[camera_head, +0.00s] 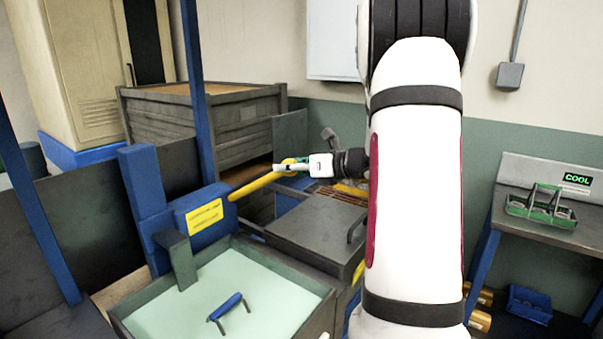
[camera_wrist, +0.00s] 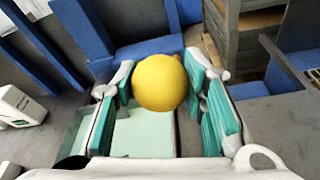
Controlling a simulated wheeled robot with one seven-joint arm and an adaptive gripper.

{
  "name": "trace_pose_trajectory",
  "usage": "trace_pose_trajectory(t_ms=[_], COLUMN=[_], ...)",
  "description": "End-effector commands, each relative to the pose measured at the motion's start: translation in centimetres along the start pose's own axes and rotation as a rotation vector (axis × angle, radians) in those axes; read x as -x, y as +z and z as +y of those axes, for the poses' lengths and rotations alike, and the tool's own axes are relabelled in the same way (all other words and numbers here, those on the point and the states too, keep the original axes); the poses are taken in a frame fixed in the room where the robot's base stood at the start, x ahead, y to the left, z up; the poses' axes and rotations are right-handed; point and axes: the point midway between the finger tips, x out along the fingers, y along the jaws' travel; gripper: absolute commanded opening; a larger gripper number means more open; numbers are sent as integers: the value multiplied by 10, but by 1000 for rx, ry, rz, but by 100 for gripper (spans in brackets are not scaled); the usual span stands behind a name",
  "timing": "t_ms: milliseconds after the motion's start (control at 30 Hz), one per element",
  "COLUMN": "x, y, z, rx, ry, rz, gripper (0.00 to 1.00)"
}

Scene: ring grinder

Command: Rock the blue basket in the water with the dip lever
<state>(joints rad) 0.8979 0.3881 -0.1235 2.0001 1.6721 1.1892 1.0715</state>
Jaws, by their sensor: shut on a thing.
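The dip lever (camera_head: 255,186) is a yellow bar rising to the right from a blue housing with a yellow label. Its round yellow knob (camera_wrist: 160,83) sits between the teal finger pads in the wrist view. My gripper (camera_head: 288,165) is shut on this knob at the lever's upper end. The water tank (camera_head: 318,312) stands in front and below, filled with pale green water (camera_head: 180,318). A blue handle (camera_head: 226,306) shows in the water; the body of the blue basket under it cannot be made out. The water (camera_wrist: 143,135) also shows below the knob in the wrist view.
A grey lidded box (camera_head: 315,232) with a dark handle adjoins the tank. Blue posts (camera_head: 197,90) stand near the lever. A bench (camera_head: 555,232) at right holds a green rack (camera_head: 541,207) beside a COOL sign; a blue bin (camera_head: 530,303) sits below.

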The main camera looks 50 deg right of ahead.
Motion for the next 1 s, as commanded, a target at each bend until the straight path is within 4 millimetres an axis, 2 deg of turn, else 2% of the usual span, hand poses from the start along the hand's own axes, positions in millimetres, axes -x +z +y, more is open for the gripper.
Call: trace_pose_trajectory(t_ms=[33,100,467,500,567,600,867,1000], x=[-3,-6,-10,-10,-10,-10,-9,-2], y=[14,21,29,29,29,28,26,25], z=[4,6,7,7,7,7,6,5], rx=[6,3,5,5,5,4,2,1], ry=[3,2,2,2,3,2,0,-1], rz=[-5,-6,-13,-13,-12,-11,-7,-7], gripper=[0,0,0,42,56,58,58,58])
